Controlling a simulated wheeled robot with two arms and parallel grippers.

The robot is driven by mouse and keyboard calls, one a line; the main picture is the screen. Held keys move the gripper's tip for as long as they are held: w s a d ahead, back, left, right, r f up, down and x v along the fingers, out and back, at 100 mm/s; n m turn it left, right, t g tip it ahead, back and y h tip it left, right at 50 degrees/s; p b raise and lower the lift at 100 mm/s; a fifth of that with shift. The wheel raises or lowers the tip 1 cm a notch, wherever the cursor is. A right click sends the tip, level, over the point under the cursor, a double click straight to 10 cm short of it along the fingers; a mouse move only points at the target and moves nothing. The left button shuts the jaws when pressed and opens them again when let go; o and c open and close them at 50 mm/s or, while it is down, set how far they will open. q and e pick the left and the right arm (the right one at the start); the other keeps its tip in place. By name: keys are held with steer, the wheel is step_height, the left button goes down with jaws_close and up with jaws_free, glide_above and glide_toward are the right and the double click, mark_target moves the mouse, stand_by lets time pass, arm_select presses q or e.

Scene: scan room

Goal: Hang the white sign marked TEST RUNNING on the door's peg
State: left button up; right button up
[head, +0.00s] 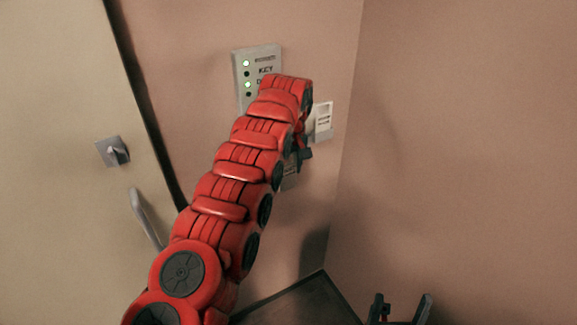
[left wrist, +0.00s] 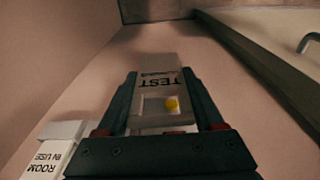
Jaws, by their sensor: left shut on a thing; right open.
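A pale sign (left wrist: 165,66) reading TEST, upside down in the left wrist view, sits between the fingers of my left gripper (head: 303,154). The gripper is shut on it, close to the pink wall. The sign has a rectangular opening, with a yellow-orange round spot (left wrist: 172,104) showing in it; I cannot tell whether they touch. The rest of the wording is unclear or hidden. In the head view, my red arm hides most of the sign. The door's grey peg (head: 115,152) is at left, bare and apart from the gripper. My right gripper (head: 400,308) is open and empty.
The beige door (head: 60,110) has a bar handle (head: 146,218) below the peg. A panel with green lights (head: 243,75) is on the wall behind my arm. A white ROOM IN USE sign (left wrist: 47,158) is beside the left gripper. A dark surface (head: 300,303) lies below.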

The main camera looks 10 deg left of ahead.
arm_select(q)
steer(key=shift+w+a+f, duration=0.1)
steer(key=shift+a+f, duration=0.1)
steer(key=shift+f, duration=0.7)
steer(key=shift+f, duration=0.15)
steer(key=shift+a+f, duration=0.1)
steer(key=shift+f, duration=0.15)
steer(key=shift+a+f, duration=0.1)
steer(key=shift+f, duration=0.2)
